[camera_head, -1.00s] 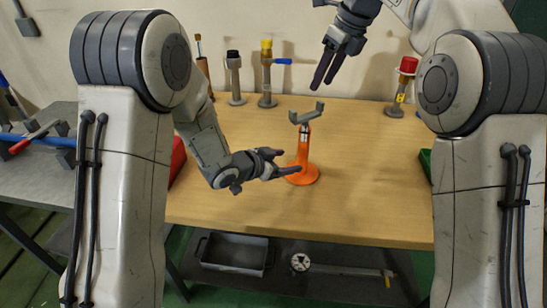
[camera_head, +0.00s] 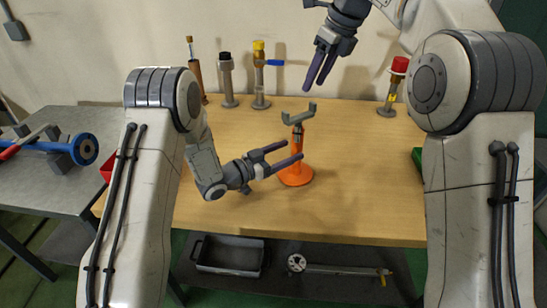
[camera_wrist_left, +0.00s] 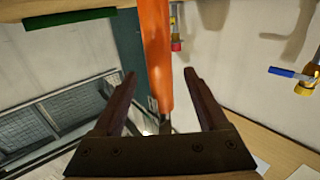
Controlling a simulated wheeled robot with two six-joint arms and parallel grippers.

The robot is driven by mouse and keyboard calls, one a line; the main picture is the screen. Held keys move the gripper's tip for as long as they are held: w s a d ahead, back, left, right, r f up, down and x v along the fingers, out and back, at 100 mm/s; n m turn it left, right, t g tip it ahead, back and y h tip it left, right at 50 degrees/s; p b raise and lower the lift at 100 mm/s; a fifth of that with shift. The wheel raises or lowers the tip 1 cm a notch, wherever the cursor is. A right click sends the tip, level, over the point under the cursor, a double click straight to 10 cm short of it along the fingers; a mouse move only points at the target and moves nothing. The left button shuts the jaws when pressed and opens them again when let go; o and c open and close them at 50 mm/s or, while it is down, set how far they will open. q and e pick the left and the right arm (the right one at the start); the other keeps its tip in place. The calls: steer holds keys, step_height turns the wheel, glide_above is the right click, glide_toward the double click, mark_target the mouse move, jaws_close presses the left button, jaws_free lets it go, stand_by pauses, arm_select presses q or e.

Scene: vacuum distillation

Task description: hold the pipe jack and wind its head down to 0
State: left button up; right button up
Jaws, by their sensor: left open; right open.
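The pipe jack (camera_head: 296,177) stands upright on the wooden table, with a round orange base, an orange post and a grey V-shaped head (camera_head: 299,113). Its head sits above the base on a short, lighter neck. My left gripper (camera_head: 295,150) is open beside the post, its fingertips reaching to the post at mid height. In the left wrist view the orange post (camera_wrist_left: 156,50) shows between the open fingers (camera_wrist_left: 160,73); whether they touch it I cannot tell. My right gripper (camera_head: 313,89) is open and empty, above and behind the jack's head.
A grey stand (camera_head: 227,80), a yellow-topped stand with a blue handle (camera_head: 260,80) and a red-topped stand (camera_head: 392,85) line the back of the table (camera_head: 370,190). A grey side table (camera_head: 30,180) at left holds a blue pipe (camera_head: 83,149).

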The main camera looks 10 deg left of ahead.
mark_target(292, 149)
arm_select(q)
steer(key=shift+x, duration=1.85)
jaws_close()
stand_by(1.6)
